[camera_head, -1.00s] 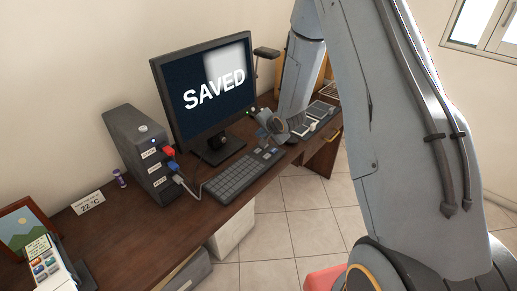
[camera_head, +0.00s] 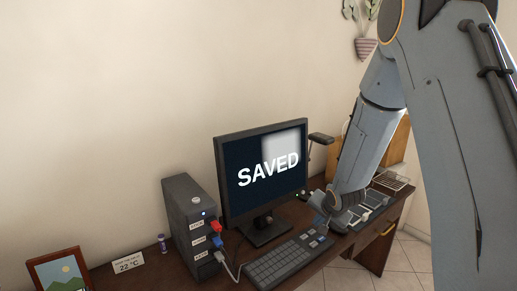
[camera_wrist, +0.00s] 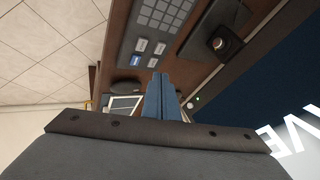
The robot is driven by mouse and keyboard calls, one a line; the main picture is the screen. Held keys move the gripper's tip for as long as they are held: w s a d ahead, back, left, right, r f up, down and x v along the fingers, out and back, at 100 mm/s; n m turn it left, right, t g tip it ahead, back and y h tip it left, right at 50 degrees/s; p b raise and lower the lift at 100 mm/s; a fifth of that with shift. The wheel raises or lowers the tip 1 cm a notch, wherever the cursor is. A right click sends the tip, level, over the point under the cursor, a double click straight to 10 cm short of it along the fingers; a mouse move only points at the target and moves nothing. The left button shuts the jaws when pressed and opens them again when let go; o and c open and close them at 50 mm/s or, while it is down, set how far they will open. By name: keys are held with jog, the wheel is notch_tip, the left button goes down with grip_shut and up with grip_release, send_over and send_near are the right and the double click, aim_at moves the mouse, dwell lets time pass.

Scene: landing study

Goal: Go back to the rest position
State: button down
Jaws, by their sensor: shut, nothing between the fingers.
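My gripper (camera_head: 319,203) is low over the desk in the head view, beside the monitor's right edge and just beyond the right end of the keyboard (camera_head: 282,263). In the wrist view my gripper (camera_wrist: 160,76) shows two blue fingers pressed together with nothing between them. Whether the fingertips touch anything below is not clear. The keyboard also shows at the top of the wrist view (camera_wrist: 160,22). The monitor (camera_head: 262,178) stands upright on the desk and reads "SAVED".
A dark computer tower (camera_head: 193,225) with plugged cables stands left of the monitor. A temperature sign (camera_head: 128,263) and a picture frame (camera_head: 62,274) are further left. A desk lamp (camera_head: 320,138) and a wire tray (camera_head: 392,181) are near my arm. A plant pot (camera_head: 366,47) hangs above.

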jog(key=s+a+r+n+g, duration=0.1)
jog(key=s+r+n+g, duration=0.2)
jog(key=s, duration=1.1)
jog(key=s+a+r+n+g+b, duration=0.1)
jog(key=s+r+n, duration=0.3)
jog(key=s, duration=1)
jog(key=shift+r+n+g+h+b, duration=0.25)
jog(key=shift+n+g, duration=0.25)
jog(key=shift+g, duration=0.4)
